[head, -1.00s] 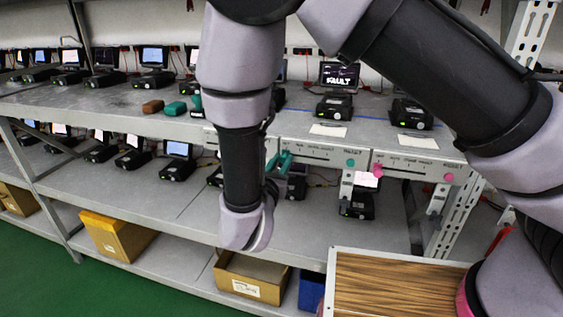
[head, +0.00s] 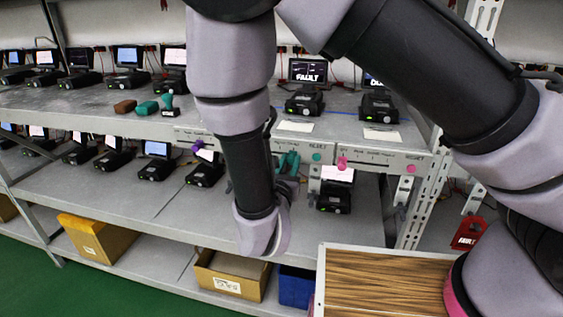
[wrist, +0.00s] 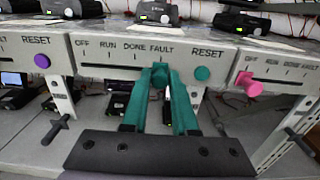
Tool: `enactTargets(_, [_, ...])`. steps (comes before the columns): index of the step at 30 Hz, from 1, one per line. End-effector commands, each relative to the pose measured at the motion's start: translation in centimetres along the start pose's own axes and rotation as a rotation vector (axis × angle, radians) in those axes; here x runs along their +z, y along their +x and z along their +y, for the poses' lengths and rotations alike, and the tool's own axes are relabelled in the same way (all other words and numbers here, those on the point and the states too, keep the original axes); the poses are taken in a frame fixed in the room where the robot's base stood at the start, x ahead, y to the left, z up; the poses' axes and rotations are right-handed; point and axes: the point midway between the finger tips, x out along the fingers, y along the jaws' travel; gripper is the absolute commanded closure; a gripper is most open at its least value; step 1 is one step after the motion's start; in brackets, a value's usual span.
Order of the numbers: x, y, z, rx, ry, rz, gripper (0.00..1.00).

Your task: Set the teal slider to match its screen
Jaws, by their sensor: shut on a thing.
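The teal slider (wrist: 157,77) is a small knob on the middle grey panel (wrist: 122,62), which is lettered OFF, RUN, DONE and FAULT. It stands below the FAULT mark. My gripper (wrist: 159,78) has its teal fingers shut on the knob from both sides, hiding part of it and of the slot. In the head view my gripper (head: 288,163) is partly behind my arm at the shelf edge. Above the teal panel, behind a white card, a black device has a screen (head: 308,70) that reads FAULT.
A round teal RESET button (wrist: 202,73) is right of the slider. Black handles stick out below on both sides. A wood-topped surface (head: 385,285) is in front, with cardboard boxes (head: 229,275) low.

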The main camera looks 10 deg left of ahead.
Motion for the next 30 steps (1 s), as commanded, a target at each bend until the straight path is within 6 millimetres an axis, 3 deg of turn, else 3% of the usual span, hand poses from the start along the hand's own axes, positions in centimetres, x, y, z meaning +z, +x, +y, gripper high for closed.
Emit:
enactTargets(8, [-0.1,0.0,-0.5,-0.007,-0.006,0.001,1.00])
enactTargets(9, [-0.1,0.0,-0.6,-0.008,-0.007,0.001,0.69])
enactTargets(11, [-0.1,0.0,-0.6,-0.009,-0.007,0.001,0.46])
enactTargets(23, [-0.1,-0.6,-0.3,-0.004,-0.003,0.000,0.45])
enactTargets(30, [-0.1,-4.7,-0.3,0.000,-0.003,0.001,0.45])
